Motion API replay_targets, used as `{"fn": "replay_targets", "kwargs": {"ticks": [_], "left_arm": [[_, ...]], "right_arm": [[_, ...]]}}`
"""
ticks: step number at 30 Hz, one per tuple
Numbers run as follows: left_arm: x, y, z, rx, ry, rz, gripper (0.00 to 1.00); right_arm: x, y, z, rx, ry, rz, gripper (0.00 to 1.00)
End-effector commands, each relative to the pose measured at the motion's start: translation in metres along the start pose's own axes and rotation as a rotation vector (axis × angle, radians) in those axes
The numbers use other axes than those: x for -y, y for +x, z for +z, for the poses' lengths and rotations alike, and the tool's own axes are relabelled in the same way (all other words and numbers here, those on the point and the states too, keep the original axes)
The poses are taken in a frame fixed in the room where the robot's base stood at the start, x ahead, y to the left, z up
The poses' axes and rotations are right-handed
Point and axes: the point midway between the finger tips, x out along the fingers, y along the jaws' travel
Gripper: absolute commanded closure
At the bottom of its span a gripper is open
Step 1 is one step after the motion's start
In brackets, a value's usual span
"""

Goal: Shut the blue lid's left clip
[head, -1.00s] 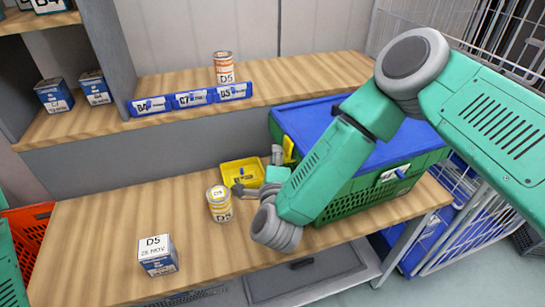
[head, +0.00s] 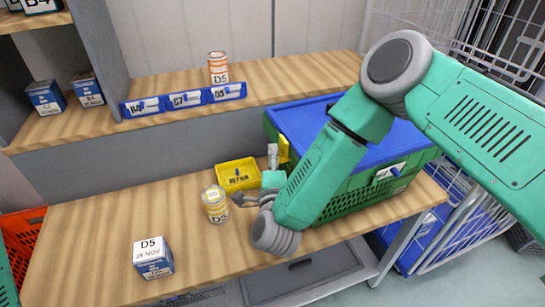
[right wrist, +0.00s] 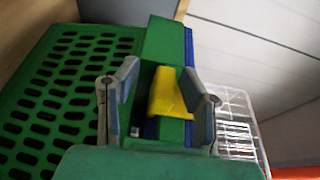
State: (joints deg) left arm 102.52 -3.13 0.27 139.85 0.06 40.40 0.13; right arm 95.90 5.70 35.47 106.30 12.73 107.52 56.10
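The blue lid (head: 300,118) lies on a green crate (head: 345,200) at the right of the bench. Its left yellow clip (head: 284,149) shows at the crate's left end, partly hidden by my gripper. In the right wrist view the yellow clip (right wrist: 168,95) sticks out from the green wall (right wrist: 70,90), between my two fingers. Whether it stands fully raised I cannot tell. My right gripper (head: 258,176) is open at the crate's left end. In the right wrist view its fingers (right wrist: 162,84) are apart, one on each side of the clip. My left gripper is out of view.
A yellow bin (head: 238,174) and a D5 can (head: 215,204) stand close left of my right gripper. A D5 box (head: 153,258) is nearer the front. Blue label holders (head: 184,100) line the back shelf.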

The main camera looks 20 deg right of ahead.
Motion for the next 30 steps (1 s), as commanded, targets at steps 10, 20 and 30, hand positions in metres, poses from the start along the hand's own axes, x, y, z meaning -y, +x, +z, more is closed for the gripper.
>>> {"fn": "replay_targets", "kwargs": {"ticks": [10, 20, 30], "left_arm": [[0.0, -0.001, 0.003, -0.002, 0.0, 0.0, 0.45], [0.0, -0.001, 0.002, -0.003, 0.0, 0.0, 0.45], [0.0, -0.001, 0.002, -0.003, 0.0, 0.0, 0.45]], "right_arm": [[0.003, -0.003, 0.0, -0.001, 0.004, -0.007, 0.62], [0.003, -0.053, 0.005, 0.01, 0.0, -0.006, 0.62], [0.001, -0.095, 0.002, 0.005, -0.001, -0.006, 0.62]]}}
